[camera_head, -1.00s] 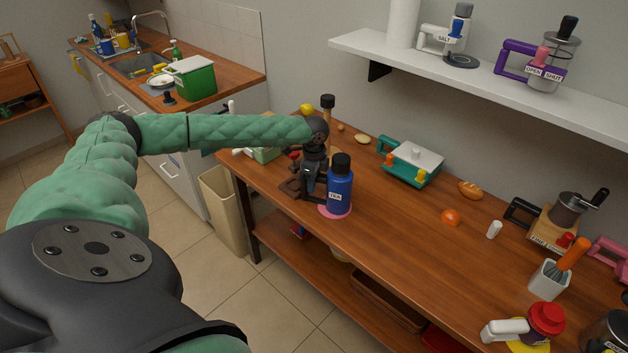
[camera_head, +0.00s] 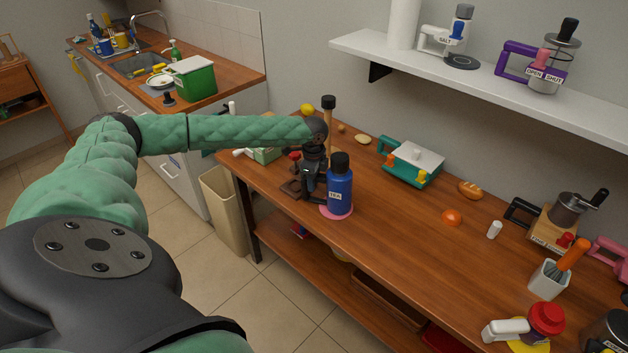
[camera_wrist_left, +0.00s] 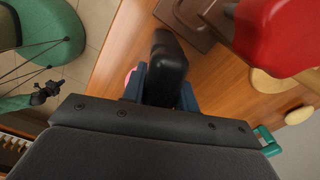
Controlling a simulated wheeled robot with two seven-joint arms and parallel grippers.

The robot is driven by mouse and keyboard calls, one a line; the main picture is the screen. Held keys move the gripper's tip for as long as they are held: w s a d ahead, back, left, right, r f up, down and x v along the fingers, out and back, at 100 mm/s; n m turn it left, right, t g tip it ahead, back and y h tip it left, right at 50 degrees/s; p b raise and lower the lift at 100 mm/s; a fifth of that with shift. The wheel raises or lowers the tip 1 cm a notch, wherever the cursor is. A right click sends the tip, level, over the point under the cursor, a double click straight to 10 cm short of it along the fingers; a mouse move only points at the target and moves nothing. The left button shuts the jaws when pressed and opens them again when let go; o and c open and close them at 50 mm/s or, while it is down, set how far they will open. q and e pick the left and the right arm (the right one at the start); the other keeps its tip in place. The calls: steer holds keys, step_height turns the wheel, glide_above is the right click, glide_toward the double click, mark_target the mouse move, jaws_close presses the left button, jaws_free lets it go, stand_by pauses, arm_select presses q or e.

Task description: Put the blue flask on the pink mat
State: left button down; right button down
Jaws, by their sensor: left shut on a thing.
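The blue flask (camera_head: 340,190) with a black cap and a white label is upright at the left part of the wooden table. The pink mat (camera_head: 328,212) shows as a thin rim under and around the flask's base; I cannot tell whether the base touches it. My left gripper (camera_head: 326,183) is shut on the flask from its left side. In the left wrist view the flask's black cap (camera_wrist_left: 166,68) stands between the fingers, and a bit of the pink mat (camera_wrist_left: 129,76) shows beside them. My right gripper is not in view.
A brown stand with a red top (camera_wrist_left: 275,35) is close beside the gripper. The tabletop just right of the flask is clear.

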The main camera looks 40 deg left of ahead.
arm_select(q)
steer(key=shift+a, duration=0.35)
steer(key=c, duration=1.4)
jaws_free()
steer(key=shift+c, duration=0.2)
steer(key=o, duration=0.4)
steer(key=shift+a+f, duration=0.1)
steer(key=shift+o, duration=0.2)
steer(key=shift+a, duration=0.1)
steer(key=shift+d+r, duration=0.25)
steer(key=shift+r, duration=0.05)
step_height(320, 180, up, 6)
steer(key=shift+a+f+b, duration=0.15)
steer(key=shift+f+b, duration=0.05)
steer(key=shift+b, duration=1)
steer(key=shift+r, duration=0.75)
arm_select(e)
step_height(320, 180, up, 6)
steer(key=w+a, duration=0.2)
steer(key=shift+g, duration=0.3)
